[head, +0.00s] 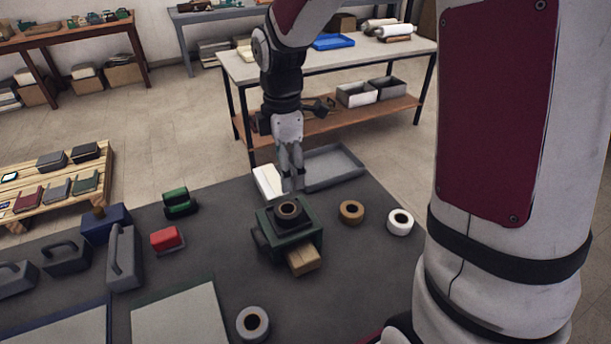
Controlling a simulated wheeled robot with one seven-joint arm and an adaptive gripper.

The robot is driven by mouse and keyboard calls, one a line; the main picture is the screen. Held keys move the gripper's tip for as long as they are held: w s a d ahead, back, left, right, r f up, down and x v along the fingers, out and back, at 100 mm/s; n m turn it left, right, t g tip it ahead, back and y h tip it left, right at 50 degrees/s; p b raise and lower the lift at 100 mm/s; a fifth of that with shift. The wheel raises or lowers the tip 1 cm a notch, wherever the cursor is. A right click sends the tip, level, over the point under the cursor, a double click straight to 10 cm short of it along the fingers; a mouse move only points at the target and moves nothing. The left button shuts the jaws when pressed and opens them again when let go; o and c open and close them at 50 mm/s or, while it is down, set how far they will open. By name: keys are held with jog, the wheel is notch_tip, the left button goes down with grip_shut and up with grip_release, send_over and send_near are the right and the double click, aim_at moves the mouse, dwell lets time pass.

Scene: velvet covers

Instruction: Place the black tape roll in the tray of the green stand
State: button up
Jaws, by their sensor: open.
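The stand is a dark green box on the dark table. My gripper (293,186) points down just above and slightly behind the roll. Its fingers are open and appear apart from the roll, though the exact gap is hard to judge. The tray floor beneath the roll is mostly hidden.
A brown tape roll (351,212) and a white one (400,222) lie right of the stand, a grey one (253,324) in front. A tan block (303,260) sits at the stand's front. A grey tray (332,168) is behind. A red-topped item (166,239) lies left.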

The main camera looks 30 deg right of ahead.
jog(key=s+r+m+t, duration=0.2)
jog(key=s+r+m, duration=0.4)
jog(key=s+m, duration=0.2)
jog(key=s+r+m+t, duration=0.2)
jog(key=s+r+m, duration=0.5)
jog(key=s, duration=0.6)
jog(key=shift+r+m+t, duration=0.2)
jog(key=shift+m+t, duration=0.2)
jog(key=shift+m, duration=0.3)
jog(key=shift+d, duration=0.1)
